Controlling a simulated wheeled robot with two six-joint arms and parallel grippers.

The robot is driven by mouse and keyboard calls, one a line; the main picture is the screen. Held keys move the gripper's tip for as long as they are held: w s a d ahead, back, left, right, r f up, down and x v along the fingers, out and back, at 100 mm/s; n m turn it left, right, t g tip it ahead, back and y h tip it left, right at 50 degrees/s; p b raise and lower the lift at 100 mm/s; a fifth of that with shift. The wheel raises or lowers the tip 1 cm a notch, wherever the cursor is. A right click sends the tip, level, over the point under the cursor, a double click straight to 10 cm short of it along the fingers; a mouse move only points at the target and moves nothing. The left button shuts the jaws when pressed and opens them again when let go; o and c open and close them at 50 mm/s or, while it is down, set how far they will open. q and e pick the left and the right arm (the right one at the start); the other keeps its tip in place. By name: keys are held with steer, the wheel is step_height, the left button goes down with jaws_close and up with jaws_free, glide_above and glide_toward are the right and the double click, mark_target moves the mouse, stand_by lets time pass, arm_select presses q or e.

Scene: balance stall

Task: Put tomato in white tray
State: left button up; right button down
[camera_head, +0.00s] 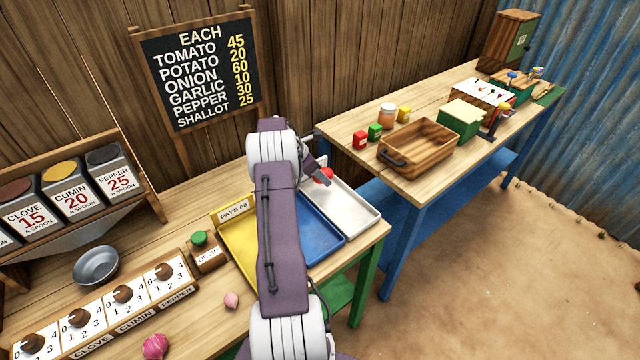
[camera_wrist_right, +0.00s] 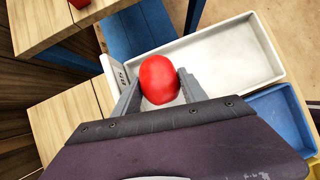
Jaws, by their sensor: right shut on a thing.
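The red tomato (camera_head: 325,175) is between the fingers of my right gripper (camera_head: 318,174) at the far end of the white tray (camera_head: 352,212). In the right wrist view the tomato (camera_wrist_right: 158,78) is clasped between the two fingers of the right gripper (camera_wrist_right: 160,90), with the white tray (camera_wrist_right: 232,52) behind it. My right arm hides part of the gripper in the head view. I cannot tell how high the tomato is above the tray floor. My left gripper is not in view.
A blue tray (camera_head: 318,238) and a yellow tray (camera_head: 238,238) lie left of the white one. A second table holds a wooden crate (camera_head: 418,148).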

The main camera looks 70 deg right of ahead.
mark_target(318, 182)
steer(key=shift+w+f, duration=0.1)
steer(key=shift+w, duration=0.2)
steer(key=shift+f, duration=2)
steer(key=c, duration=0.9)
jaws_free()
steer(key=shift+f, duration=0.1)
steer(key=shift+w+a+r, duration=0.1)
steer(key=shift+r, duration=0.3)
steer(key=v, duration=1.1)
steer(key=shift+a, duration=0.15)
